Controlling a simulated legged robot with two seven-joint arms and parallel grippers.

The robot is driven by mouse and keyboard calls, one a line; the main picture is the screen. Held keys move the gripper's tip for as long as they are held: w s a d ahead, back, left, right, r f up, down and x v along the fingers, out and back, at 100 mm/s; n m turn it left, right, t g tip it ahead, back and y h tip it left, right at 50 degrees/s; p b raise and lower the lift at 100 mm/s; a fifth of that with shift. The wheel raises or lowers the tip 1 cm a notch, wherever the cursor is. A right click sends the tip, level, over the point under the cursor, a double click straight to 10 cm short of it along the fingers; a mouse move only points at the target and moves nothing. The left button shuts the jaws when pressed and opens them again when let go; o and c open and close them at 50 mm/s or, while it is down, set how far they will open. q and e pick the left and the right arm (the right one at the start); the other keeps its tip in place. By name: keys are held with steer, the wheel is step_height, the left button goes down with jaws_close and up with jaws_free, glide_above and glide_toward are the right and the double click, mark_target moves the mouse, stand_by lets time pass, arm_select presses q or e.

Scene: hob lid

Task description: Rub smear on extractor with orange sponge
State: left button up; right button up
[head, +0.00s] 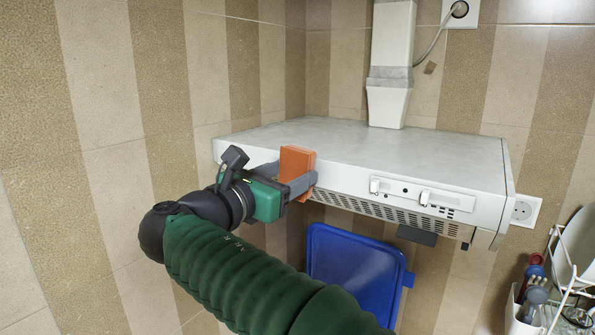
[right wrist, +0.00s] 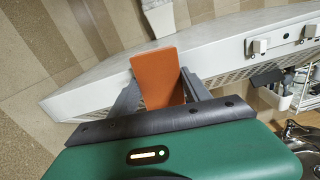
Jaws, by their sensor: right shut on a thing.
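The orange sponge (head: 297,163) is held upright in my right gripper (head: 297,182), at the front face of the extractor (head: 420,165), towards its left end. In the right wrist view the sponge (right wrist: 158,76) stands between the two grey fingers (right wrist: 156,92), with the white extractor (right wrist: 100,82) right behind it. I cannot tell whether the sponge touches the front face. No smear shows clearly; the sponge and gripper hide part of the front. My left gripper is not in view.
A white duct (head: 390,65) rises from the extractor's top to the wall. Below hangs a blue board (head: 352,270). A dish rack (head: 570,270) and a utensil holder (head: 520,312) stand at the lower right. A socket (head: 523,211) is on the wall.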

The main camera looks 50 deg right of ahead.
mark_target(271, 159)
steer(key=shift+w+r+p, duration=0.2)
steer(key=shift+w+p, duration=0.35)
steer(key=shift+w, duration=0.25)
steer(key=shift+w+a+f, duration=0.1)
steer(key=shift+w, duration=0.25)
steer(key=w+p, duration=0.4)
steer(key=w, duration=0.1)
steer(key=shift+w+a+p, duration=0.15)
steer(key=shift+a+p, duration=0.05)
steer(key=shift+p, duration=0.2)
steer(key=shift+w, duration=0.35)
steer(key=shift+w+a+f, duration=0.1)
steer(key=shift+w, duration=0.15)
